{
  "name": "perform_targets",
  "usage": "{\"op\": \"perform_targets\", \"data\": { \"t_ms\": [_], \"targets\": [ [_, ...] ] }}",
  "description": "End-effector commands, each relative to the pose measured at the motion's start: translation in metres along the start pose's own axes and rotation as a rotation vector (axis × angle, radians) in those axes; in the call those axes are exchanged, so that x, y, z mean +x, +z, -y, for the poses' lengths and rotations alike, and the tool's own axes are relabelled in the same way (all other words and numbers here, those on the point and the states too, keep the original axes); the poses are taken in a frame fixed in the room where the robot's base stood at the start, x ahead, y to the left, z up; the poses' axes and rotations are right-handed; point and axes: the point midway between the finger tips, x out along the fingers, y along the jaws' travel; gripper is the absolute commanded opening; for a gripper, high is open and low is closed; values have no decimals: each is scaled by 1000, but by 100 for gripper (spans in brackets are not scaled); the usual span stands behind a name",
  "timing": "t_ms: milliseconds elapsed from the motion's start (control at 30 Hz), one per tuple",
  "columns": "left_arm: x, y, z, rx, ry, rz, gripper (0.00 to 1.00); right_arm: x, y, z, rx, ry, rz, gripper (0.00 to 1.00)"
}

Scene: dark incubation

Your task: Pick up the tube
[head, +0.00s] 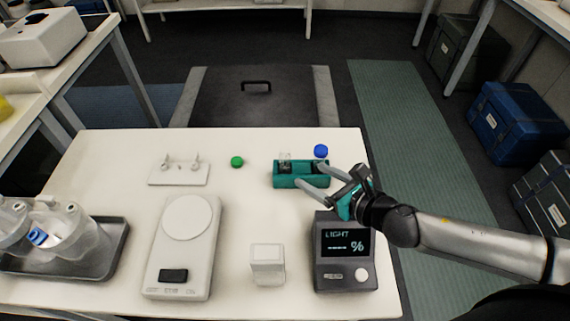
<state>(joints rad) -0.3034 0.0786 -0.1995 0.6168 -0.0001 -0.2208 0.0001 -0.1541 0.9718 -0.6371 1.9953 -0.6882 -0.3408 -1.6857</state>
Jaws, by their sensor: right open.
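A teal rack (286,182) stands at the back right of the white table. A small clear tube top (285,157) shows at the rack's left end. A blue cap (320,151) shows at the rack's right end; I cannot tell whether it sits on a tube or lies behind. A green cap (237,161) lies on the table left of the rack. My right gripper (311,174) comes in from the right, open, its fingers over or in front of the rack's right part. It partly hides the rack. I see nothing between its fingers. My left gripper is not in view.
A light meter (329,276) stands just below my right gripper. A white scale (167,254), a small white block (267,266) and a white pegged holder (178,177) stand further left. A grey tray (112,257) with clear vessels is at the left edge. The table's middle is clear.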

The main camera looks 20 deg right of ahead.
Motion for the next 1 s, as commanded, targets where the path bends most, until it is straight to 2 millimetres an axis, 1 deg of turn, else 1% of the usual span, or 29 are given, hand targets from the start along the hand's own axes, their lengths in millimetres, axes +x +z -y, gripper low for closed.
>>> {"op": "perform_targets", "data": {
  "t_ms": [33,300,567,667,833,1000],
  "targets": [
    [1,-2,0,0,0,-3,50,8,0,0,2,-1,2,70],
    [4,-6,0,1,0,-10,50,40,0,1,1,-2,3,70],
    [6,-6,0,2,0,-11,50,53,-1,1,1,-1,1,70],
    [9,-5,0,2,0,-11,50,63,-2,2,2,-1,2,70],
    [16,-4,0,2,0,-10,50,87,-5,5,1,-1,2,70],
    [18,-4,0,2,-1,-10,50,100,-5,5,1,-1,1,70]
  ]
}}
